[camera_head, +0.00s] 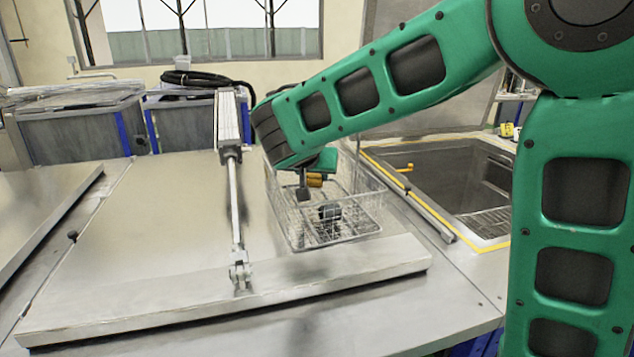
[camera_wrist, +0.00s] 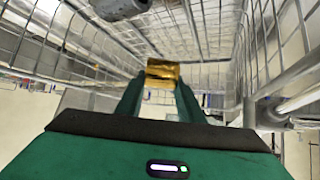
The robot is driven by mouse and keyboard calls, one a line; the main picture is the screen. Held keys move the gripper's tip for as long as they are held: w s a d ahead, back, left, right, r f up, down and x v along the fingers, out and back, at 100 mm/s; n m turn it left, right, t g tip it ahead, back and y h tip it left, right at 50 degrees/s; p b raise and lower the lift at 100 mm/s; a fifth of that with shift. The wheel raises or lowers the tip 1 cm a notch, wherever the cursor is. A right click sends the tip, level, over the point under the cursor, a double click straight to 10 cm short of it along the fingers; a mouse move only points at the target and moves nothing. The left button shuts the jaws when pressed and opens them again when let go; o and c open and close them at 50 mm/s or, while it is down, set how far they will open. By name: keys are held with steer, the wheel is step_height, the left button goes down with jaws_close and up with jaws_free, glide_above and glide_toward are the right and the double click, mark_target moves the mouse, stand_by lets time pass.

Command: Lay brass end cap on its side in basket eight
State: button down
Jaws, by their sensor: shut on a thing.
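The brass end cap (camera_head: 315,180) is a small gold-coloured piece held at the tip of my gripper (camera_head: 308,185). In the wrist view the brass end cap (camera_wrist: 162,70) sits between the two green fingertips of my gripper (camera_wrist: 160,82), which is shut on it. I cannot read a number on the basket.
A dark grey round part (camera_head: 330,211) lies in the basket; it shows in the wrist view too (camera_wrist: 120,8). A pneumatic cylinder (camera_head: 229,125) with its rod stands left of the basket. A sink (camera_head: 450,180) is at the right. The lid's left area is clear.

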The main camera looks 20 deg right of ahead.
mark_target(313, 182)
steer(key=x, duration=0.4)
steer(key=shift+w+d+r, duration=0.2)
steer(key=shift+w+r, duration=0.1)
steer(key=x, duration=0.4)
steer(key=shift+w+f, duration=0.1)
steer(key=shift+w, duration=0.1)
steer(key=c, duration=1.2)
jaws_free()
steer(key=v, duration=1.2)
steer(key=shift+s, duration=0.1)
